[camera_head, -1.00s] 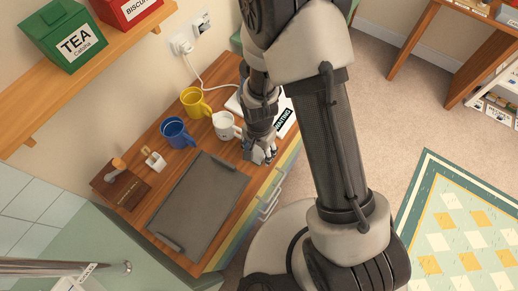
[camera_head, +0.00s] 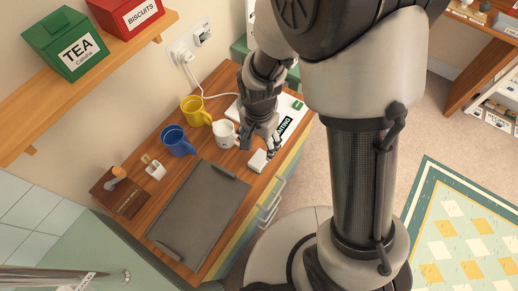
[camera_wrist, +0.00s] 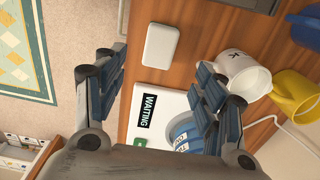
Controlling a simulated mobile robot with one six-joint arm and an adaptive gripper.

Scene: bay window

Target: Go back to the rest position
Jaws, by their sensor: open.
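My gripper (camera_head: 262,143) is open and empty above the right side of the wooden counter (camera_head: 228,100). In the wrist view its two fingers (camera_wrist: 161,68) stand wide apart. A small white block (camera_head: 258,160) lies on the counter just below the gripper; it also shows in the wrist view (camera_wrist: 160,46), beyond the fingertips and apart from them. A white panel marked WAITING (camera_wrist: 150,110) lies beneath the gripper, with a blue-and-white striped item (camera_wrist: 184,135) on it, partly hidden by a finger.
A white mug (camera_head: 223,134), a blue mug (camera_head: 177,141) and a yellow mug (camera_head: 194,109) stand left of the gripper. A dark grey tray (camera_head: 200,205) lies in front. A wooden-handled stamp (camera_head: 118,173) is at far left. A shelf (camera_head: 95,75) bears tins above.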

